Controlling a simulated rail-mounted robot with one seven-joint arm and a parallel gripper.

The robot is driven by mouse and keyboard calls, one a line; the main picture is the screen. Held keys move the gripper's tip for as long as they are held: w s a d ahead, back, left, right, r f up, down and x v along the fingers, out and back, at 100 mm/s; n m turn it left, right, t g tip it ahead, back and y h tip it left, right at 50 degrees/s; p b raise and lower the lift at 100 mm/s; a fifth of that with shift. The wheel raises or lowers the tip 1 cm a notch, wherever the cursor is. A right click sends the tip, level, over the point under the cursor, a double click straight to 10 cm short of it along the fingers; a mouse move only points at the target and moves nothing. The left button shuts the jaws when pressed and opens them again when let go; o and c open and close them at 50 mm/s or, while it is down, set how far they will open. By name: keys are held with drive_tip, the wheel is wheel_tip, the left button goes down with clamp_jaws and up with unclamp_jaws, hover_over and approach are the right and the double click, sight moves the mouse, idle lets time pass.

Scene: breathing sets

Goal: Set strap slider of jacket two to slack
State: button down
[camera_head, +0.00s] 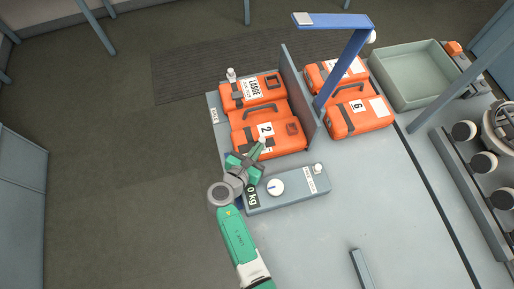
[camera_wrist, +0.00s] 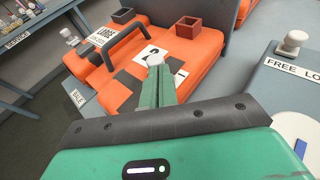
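Jacket two (camera_head: 268,140) is an orange pack with a white "2" label and dark straps; it also fills the middle of the wrist view (camera_wrist: 205,60). My gripper (camera_head: 258,150) is over the near-left part of the jacket. Its green fingers (camera_wrist: 160,75) are close together in the wrist view and cover part of the label and strap. I cannot tell whether the knob is between the tips or just beyond them.
A "LARGE" orange section (camera_head: 252,92) lies behind. A grey upright divider (camera_head: 298,95) separates another orange jacket (camera_head: 358,117) on the right. A grey box with a dial (camera_head: 290,190) stands close in front. A blue arched post (camera_head: 343,75) and a green tray (camera_head: 412,75) are farther right.

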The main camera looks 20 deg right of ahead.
drive_tip(key=shift+d, duration=0.35)
drive_tip(key=shift+a, duration=0.1)
drive_tip(key=shift+s+a+r, duration=0.1)
drive_tip(key=shift+s+a, duration=0.05)
drive_tip(key=shift+a, duration=0.05)
drive_tip(key=f+p+v, duration=0.1)
drive_tip(key=p+v, duration=0.1)
drive_tip(key=v, duration=1.1)
drive_tip(key=shift+s+a+f, duration=0.15)
drive_tip(key=shift+s+a, duration=0.05)
drive_tip(key=shift+s, duration=0.15)
